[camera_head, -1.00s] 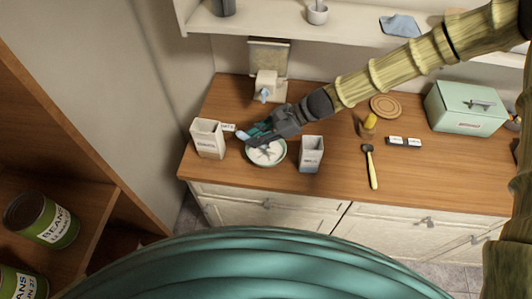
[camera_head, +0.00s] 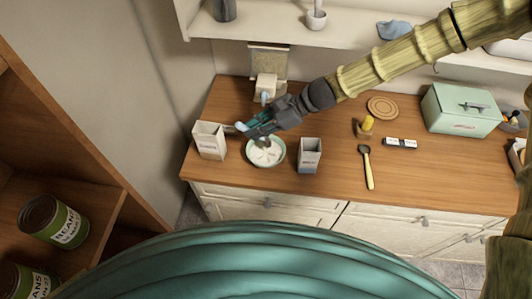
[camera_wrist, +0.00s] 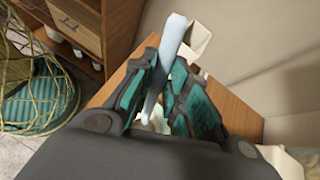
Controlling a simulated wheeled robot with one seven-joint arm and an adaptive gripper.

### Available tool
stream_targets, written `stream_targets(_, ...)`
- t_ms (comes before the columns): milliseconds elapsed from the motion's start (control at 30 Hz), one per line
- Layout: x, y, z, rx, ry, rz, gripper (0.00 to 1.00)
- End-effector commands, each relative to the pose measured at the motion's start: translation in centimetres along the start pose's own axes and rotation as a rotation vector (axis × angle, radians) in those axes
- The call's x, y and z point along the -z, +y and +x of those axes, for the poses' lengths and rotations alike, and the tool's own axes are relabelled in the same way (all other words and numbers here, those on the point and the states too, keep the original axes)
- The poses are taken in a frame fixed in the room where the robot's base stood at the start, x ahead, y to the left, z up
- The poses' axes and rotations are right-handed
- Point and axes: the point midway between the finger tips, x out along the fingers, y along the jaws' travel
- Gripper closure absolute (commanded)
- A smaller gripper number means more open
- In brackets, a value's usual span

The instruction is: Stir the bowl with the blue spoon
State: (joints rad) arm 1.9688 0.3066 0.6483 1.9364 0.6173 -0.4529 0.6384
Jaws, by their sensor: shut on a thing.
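My gripper (camera_head: 252,131) is shut on the pale blue spoon (camera_head: 241,126) above the left part of the counter. In the wrist view the spoon's pale blue handle (camera_wrist: 172,38) stands tilted between the teal fingers (camera_wrist: 160,95). The bowl (camera_head: 266,166) is pale, with white contents, and sits on the counter just below my gripper. A greyish lower end of the spoon appears to reach into the bowl; how deep, I cannot tell. In the wrist view the bowl is mostly hidden behind the fingers.
A dark-headed spoon (camera_head: 368,172) with a yellow handle, a black-and-white block (camera_head: 400,143) and a green box (camera_head: 460,115) lie farther right. A shelf (camera_head: 290,35) runs above.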

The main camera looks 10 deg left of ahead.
Motion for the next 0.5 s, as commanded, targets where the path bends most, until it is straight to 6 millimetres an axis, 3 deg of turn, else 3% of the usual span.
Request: stream_targets(500, -0.31, -0.07, -0.22, 0.000, 0.000, -0.001, 1.00)
